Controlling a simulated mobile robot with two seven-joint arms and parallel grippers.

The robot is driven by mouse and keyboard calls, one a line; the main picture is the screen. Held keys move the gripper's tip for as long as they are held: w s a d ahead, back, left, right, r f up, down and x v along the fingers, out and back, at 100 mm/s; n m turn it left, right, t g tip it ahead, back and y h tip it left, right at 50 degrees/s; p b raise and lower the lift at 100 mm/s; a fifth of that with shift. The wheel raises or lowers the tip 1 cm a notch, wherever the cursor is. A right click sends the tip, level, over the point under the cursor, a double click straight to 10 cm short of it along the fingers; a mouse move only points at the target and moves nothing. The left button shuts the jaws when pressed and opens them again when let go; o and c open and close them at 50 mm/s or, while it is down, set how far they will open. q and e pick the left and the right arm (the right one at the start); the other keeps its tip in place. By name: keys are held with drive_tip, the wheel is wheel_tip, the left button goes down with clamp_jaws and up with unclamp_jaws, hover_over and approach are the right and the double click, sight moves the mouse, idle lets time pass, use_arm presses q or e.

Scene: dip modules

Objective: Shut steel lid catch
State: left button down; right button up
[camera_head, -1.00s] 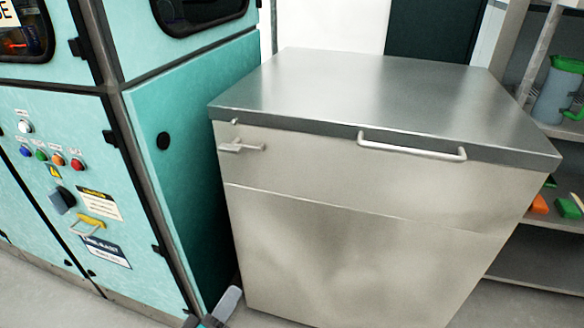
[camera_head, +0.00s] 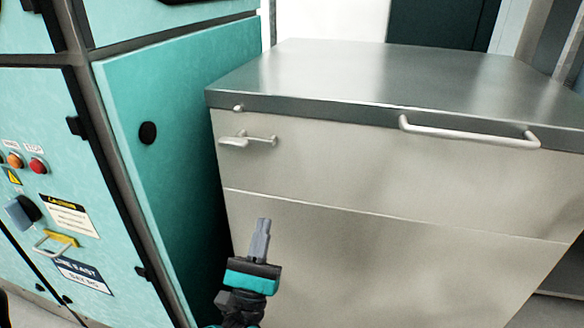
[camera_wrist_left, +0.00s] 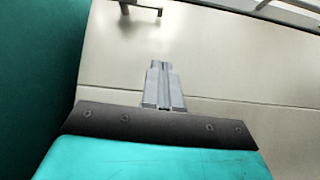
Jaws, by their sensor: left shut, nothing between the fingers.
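The steel chest (camera_head: 330,160) has a flat steel lid (camera_head: 400,75), which lies down on the body. The lid catch (camera_head: 248,140) is a small pale lever on the chest's front at the upper left, below a small knob (camera_head: 238,108) on the lid edge. The lever lies about level, apart from the knob. My left gripper (camera_head: 262,225) is shut and empty, in front of the chest, below and slightly right of the catch. In the left wrist view its fingers (camera_wrist_left: 162,75) are together, and part of the catch (camera_wrist_left: 140,8) shows at the top edge. My right gripper is not in view.
A teal machine cabinet (camera_head: 175,150) stands close on the left, with a narrow gap beside the chest. A bar handle (camera_head: 470,133) sticks out from the lid's front edge, right of the catch. The chest front between is clear.

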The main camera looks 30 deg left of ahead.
sight(275, 143)
use_arm(q)
drive_tip(key=shift+n, duration=0.3)
drive_tip(key=p+x, duration=0.1)
drive_tip(key=x, duration=0.9)
drive_tip(key=shift+a+r, duration=0.15)
drive_tip(key=shift+r, duration=0.15)
wheel_tip(275, 143, up, 2)
drive_tip(key=shift+r+p, duration=0.25)
drive_tip(key=shift+p, duration=0.35)
drive_tip(key=shift+r, duration=0.55)
drive_tip(key=shift+n+y, duration=0.4)
drive_tip(key=shift+y, duration=0.3)
